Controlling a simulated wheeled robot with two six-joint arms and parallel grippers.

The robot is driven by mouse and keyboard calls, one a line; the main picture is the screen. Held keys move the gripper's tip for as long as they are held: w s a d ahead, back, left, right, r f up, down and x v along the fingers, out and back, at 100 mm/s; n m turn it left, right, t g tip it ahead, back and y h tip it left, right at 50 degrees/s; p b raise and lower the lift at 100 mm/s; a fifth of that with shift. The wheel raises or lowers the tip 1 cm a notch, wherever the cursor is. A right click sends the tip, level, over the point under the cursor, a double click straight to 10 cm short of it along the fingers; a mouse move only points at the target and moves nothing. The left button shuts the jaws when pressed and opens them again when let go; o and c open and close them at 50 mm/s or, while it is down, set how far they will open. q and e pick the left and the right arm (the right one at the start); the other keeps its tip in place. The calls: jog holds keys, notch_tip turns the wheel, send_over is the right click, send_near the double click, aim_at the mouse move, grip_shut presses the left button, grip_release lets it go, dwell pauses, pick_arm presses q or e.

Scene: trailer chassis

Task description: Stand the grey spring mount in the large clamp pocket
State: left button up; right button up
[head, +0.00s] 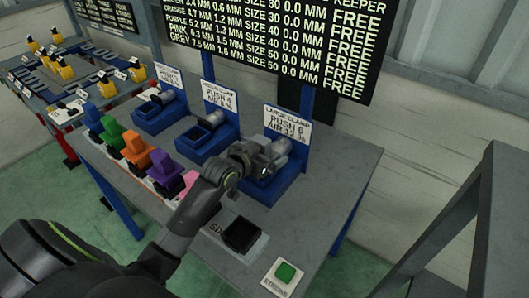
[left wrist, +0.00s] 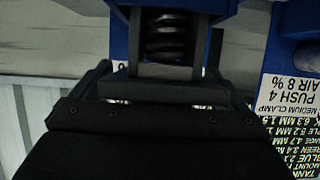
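The large clamp (head: 264,188) is a blue fixture at the right end of the bench, in front of its white sign. My left gripper (head: 264,168) is at this clamp, reached over from the lower left. In the left wrist view, a dark coil spring with grey end and side plates, apparently the grey spring mount (left wrist: 165,35), stands between blue walls ahead of my left gripper (left wrist: 165,72). The fingers look spread to either side, apart from the grey plates. In the head view the gripper hides most of the mount, so its seating cannot be seen. My right gripper is not in view.
Two smaller blue clamps (head: 207,138) stand to the left. A row of coloured mounts (head: 137,148) lines the bench's left edge. A black square tray (head: 241,235) and a green button (head: 285,272) are at the front. A grey shelf (head: 500,215) stands right.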

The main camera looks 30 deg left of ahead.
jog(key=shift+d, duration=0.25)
pick_arm(q)
jog(key=shift+r, duration=0.15)
jog(key=v, duration=1.2)
jog(key=shift+b, duration=0.3)
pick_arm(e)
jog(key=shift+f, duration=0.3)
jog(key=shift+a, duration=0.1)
